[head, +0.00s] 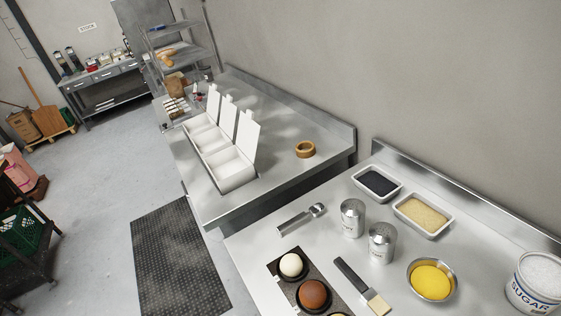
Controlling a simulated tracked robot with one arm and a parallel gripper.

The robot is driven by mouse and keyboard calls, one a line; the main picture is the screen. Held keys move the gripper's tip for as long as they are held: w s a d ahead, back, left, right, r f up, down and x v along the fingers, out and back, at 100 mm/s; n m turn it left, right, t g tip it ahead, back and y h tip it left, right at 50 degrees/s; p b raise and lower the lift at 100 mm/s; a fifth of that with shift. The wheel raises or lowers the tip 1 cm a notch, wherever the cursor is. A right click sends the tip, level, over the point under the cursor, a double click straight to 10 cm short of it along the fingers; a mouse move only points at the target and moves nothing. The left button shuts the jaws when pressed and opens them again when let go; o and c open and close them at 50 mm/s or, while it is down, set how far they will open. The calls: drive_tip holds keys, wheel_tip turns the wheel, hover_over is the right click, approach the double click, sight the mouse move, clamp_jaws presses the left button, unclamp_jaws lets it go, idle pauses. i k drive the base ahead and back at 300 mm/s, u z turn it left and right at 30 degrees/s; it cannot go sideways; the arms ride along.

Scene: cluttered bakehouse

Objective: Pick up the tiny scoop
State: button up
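A small metal scoop (302,218) lies on the near steel table (262,240), close to its far left corner. Its handle points to the lower left and its rounded head to the upper right. It lies apart from the two metal shakers (352,218) on its right, and nothing covers it. My gripper does not show in the head view.
A brush (358,283), a dark tray with round items (283,283), a bowl of yellow filling (432,281), two small trays (377,184) and a sugar tub (537,280) crowd the near table. A white open-lidded box (227,168) stands on the farther table.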

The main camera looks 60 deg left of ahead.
sight(317, 209)
drive_tip(key=u, duration=1.05)
drive_tip(key=i, duration=0.35)
drive_tip(key=z, duration=0.2)
